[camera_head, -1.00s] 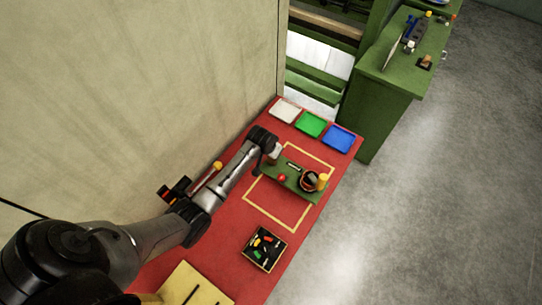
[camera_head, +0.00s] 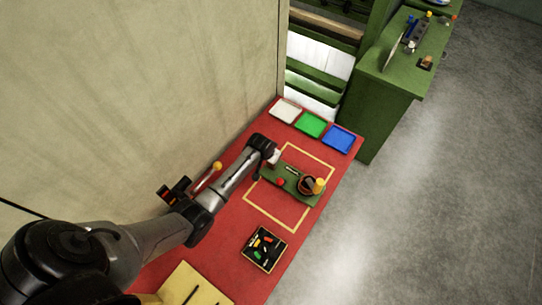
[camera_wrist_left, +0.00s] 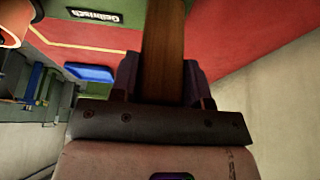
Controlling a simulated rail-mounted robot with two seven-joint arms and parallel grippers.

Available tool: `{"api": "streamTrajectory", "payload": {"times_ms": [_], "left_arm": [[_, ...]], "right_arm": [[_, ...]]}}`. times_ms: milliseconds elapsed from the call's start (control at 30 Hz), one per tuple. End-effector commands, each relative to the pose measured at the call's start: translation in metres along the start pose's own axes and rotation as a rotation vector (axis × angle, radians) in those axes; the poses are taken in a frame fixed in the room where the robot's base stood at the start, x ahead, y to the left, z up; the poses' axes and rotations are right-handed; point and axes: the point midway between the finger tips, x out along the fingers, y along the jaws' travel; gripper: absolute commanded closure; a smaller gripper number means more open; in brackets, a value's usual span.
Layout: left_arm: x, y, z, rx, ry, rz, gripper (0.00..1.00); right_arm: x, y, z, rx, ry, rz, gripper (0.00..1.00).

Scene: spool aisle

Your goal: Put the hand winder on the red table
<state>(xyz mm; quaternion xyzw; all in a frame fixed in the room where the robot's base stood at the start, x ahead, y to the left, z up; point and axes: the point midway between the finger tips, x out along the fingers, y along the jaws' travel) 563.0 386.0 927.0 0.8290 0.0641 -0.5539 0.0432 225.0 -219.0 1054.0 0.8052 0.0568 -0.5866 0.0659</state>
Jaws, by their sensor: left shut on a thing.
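The hand winder (camera_head: 291,179) is a green board with a red knob, a dark round spool part and a yellow knob at its right end. It is over the yellow-outlined square on the red table (camera_head: 215,252). I cannot tell whether its underside touches the table. My left gripper (camera_head: 271,163) is at the board's left end. In the left wrist view, the gripper (camera_wrist_left: 163,85) is shut on a brown, wood-like bar of the winder; the green board (camera_wrist_left: 105,40) with a "Gelbrisch" label lies beyond. My right gripper is not in view.
White (camera_head: 285,110), green (camera_head: 311,124) and blue (camera_head: 339,138) trays stand at the table's far end. A dark box of small coloured parts (camera_head: 264,249) and a yellow board (camera_head: 187,287) lie nearer. A wall (camera_head: 140,90) borders the left; a green bench (camera_head: 385,90) stands beyond.

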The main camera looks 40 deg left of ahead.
Motion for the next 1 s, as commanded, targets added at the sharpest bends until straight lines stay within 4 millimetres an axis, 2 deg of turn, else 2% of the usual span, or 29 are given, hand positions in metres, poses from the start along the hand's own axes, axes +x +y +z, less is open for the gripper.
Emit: {"api": "streamTrajectory", "payload": {"times_ms": [33,67,300,667,767,1000], "left_arm": [[0.001,0.000,-0.001,-0.001,0.004,0.001,1.00],[0.002,0.000,0.001,0.000,0.000,0.000,0.57],[0.001,0.000,0.001,0.000,0.000,0.000,0.34],[-0.004,0.000,-0.001,0.000,0.000,0.000,0.32],[-0.015,-0.001,-0.001,0.001,0.001,-0.001,0.32],[-0.057,-0.001,-0.001,0.001,0.002,-0.001,0.32]], "right_arm": [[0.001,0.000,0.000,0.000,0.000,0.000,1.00],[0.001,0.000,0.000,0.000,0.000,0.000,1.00],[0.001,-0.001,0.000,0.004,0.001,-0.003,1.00],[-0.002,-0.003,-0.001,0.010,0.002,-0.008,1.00],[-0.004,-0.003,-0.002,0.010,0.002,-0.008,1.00],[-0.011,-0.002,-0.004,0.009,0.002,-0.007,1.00]]}}
